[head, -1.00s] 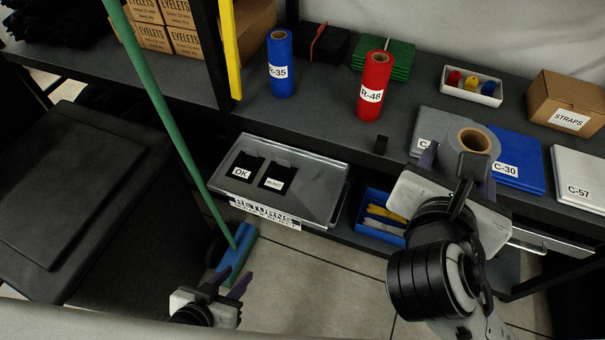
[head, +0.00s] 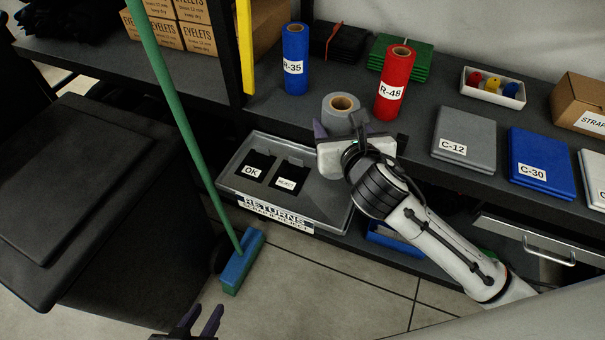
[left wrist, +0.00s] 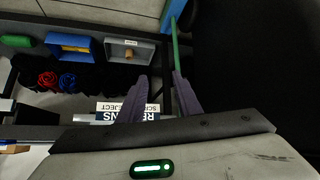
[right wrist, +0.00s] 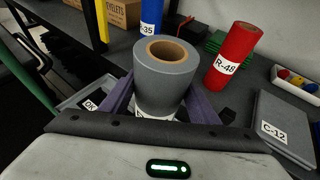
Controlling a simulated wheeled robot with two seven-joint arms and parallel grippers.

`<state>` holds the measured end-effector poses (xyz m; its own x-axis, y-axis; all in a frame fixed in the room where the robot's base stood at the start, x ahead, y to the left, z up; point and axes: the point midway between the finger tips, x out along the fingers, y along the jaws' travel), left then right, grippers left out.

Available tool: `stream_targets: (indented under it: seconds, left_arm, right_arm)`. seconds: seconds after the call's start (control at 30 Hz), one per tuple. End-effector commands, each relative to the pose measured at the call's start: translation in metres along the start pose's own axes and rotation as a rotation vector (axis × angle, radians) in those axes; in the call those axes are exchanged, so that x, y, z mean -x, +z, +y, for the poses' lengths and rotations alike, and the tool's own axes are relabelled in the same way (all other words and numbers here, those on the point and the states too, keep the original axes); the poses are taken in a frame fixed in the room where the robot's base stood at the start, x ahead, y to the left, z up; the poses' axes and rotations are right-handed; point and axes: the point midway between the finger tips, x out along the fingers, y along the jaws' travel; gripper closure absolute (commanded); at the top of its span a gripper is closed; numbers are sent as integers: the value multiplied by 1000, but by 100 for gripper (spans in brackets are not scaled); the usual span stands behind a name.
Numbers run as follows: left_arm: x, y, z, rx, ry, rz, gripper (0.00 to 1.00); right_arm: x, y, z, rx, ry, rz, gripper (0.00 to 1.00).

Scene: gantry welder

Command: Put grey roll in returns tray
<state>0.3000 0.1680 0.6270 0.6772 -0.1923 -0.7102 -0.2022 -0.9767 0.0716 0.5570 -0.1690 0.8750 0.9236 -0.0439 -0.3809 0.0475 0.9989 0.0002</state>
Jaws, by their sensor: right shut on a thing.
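The grey roll (head: 341,104) stands upright in my right gripper (head: 342,124), whose two purple fingers are shut on its sides. It is at the counter's front edge, just right of and above the returns tray. The right wrist view shows the roll (right wrist: 166,85) from above, with its brown core; its label is mostly hidden. The returns tray (head: 318,214) is grey, on the lower level, with OK and REJECT cards inside; my right gripper and arm cover its right part. My left gripper (head: 199,318) is low in the picture, fingers apart and empty.
A blue roll (head: 295,60) R-35 and a red roll (head: 394,85) R-48 stand on the counter near the grey roll. A green broom handle (head: 180,120) rises left of the tray. A blue bin (head: 385,238) is partly hidden right of it.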

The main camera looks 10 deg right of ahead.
Motion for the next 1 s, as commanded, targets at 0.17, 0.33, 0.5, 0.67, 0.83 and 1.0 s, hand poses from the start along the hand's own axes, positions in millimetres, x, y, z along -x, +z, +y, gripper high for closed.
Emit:
stream_targets:
  seconds: [0.17, 0.33, 0.5, 0.67, 0.83, 1.0]
  left_arm:
    - [-7, 4, 1, -4, 3, 3, 69]
    - [-8, 4, 4, -6, 9, 5, 69]
    - [-8, 4, 6, -6, 12, 10, 69]
    - [-13, 10, 7, -7, 13, 2, 69]
    - [-12, 10, 7, -7, 13, -3, 69]
    - [-12, 10, 7, -7, 13, -1, 69]
  right_arm:
    - [-14, -34, 0, 0, 4, 2, 82]
    - [-21, -49, 1, -1, 5, -2, 82]
    - [-26, -62, 1, 1, 4, 0, 82]
    - [-34, -83, 1, -1, 3, 0, 82]
    - [-35, -84, 1, 0, 5, -3, 82]
    - [-36, -85, 1, 1, 4, -3, 82]
